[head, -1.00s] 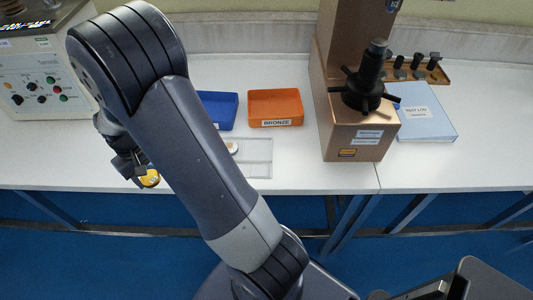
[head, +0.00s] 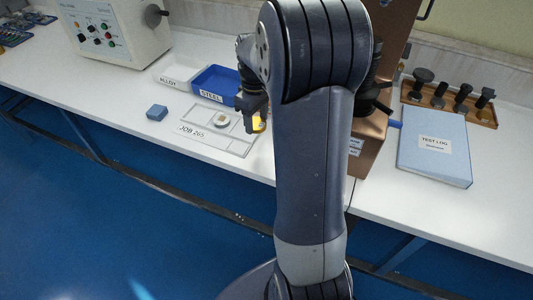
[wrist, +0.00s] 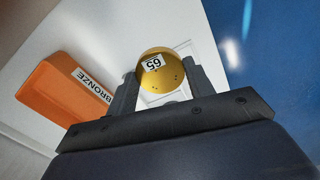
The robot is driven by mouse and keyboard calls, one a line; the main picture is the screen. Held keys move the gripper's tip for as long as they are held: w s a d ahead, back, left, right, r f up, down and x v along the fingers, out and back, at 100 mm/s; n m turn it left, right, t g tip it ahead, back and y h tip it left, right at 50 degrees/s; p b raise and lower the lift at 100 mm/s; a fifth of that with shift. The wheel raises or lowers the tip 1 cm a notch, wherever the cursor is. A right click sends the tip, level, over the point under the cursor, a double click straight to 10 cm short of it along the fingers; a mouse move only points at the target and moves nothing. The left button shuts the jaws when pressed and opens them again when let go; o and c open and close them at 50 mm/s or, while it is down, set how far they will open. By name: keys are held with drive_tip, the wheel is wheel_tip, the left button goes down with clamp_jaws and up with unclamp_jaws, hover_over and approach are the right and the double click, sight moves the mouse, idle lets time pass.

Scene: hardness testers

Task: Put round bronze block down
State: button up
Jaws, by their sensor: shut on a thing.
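The round bronze block (wrist: 160,78) is a gold-yellow disc with a white label reading 65 and small dark marks. My gripper (wrist: 166,88) is shut on it, one finger on each side. In the head view my gripper (head: 252,112) hangs over the right end of the clear JOB 265 tray (head: 196,138), and the block (head: 258,124) shows partly behind the fingers. I cannot tell its height above the tray. The tray also holds a pale round piece (head: 221,120). The orange BRONZE bin (wrist: 62,98) is left of my gripper in the wrist view; my arm hides it in the head view.
Blue STEEL bin (head: 216,84) and white ALLOY bin (head: 180,74) stand behind the tray. A control-panel tester (head: 110,35) is at back left. A bronze-coloured tester (head: 367,150) and TEST LOG binder (head: 435,145) are right.

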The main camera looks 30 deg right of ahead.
sight(263, 122)
drive_tip(key=shift+s+d+r+n, duration=0.1)
drive_tip(key=shift+d+n, duration=0.05)
drive_tip(key=shift+d, duration=0.3)
drive_tip(key=shift+s+d+r+n, duration=0.1)
drive_tip(key=shift+d+n, duration=0.05)
drive_tip(key=shift+d, duration=0.25)
wheel_tip(263, 122, down, 9)
drive_tip(key=shift+f+b, duration=0.2)
drive_tip(key=shift+b, duration=0.35)
drive_tip(key=shift+f, duration=0.2)
drive_tip(key=o, duration=1.3)
wheel_tip(263, 122, up, 12)
drive_tip(key=shift+r+p, duration=0.2)
drive_tip(key=shift+p, duration=0.35)
drive_tip(key=shift+f, duration=0.1)
